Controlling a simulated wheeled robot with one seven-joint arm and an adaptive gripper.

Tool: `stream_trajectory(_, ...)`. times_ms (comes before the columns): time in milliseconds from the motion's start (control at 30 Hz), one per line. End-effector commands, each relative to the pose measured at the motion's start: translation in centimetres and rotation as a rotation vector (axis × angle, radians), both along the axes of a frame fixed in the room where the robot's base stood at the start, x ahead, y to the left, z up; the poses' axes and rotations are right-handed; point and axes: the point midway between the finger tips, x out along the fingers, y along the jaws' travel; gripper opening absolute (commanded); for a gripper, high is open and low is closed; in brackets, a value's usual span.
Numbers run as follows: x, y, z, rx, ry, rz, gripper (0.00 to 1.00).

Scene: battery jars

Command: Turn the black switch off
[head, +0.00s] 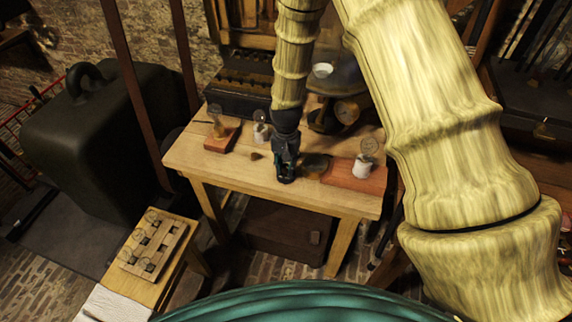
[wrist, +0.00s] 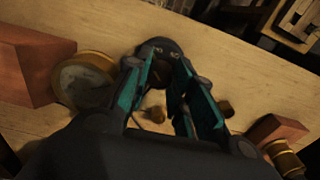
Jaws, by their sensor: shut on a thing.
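The black switch (wrist: 158,47) shows in the wrist view as a dark round piece on the light wooden table, at the tips of my gripper's fingers. My gripper (wrist: 166,62) points down at it, with its teal fingers on either side of the switch's middle part. The fingers are shut on the switch; the exact contact and the lever's position are too dark to make out. In the head view my gripper (head: 286,179) is near the table's front edge and hides the switch.
A brass-rimmed round piece (wrist: 85,80) lies beside the switch, near a red-brown block (wrist: 30,65). In the head view, the table (head: 232,172) also bears a white jar (head: 362,167) on a red board and a brown board (head: 221,138).

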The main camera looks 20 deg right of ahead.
Motion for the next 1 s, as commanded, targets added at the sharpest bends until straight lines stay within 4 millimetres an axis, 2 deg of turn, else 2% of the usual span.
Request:
stream_trajectory(133, 0.1, 0.0, 0.1, 0.000, -0.002, 0.000, 0.00)
stream_trajectory(167, 0.1, 0.0, 0.1, 0.000, -0.002, 0.000, 0.26)
stream_trajectory(267, 0.1, 0.0, 0.0, 0.000, -0.002, -0.001, 0.44)
stream_trajectory(300, 0.1, 0.0, 0.0, -0.001, -0.001, -0.001, 0.47)
stream_trajectory(667, 0.1, 0.0, 0.3, -0.001, -0.001, -0.001, 0.47)
stream_trajectory(833, 0.1, 0.0, 1.8, 0.000, -0.001, -0.001, 0.47)
stream_trajectory(1000, 0.2, 0.0, 4.5, 0.000, -0.004, -0.001, 0.47)
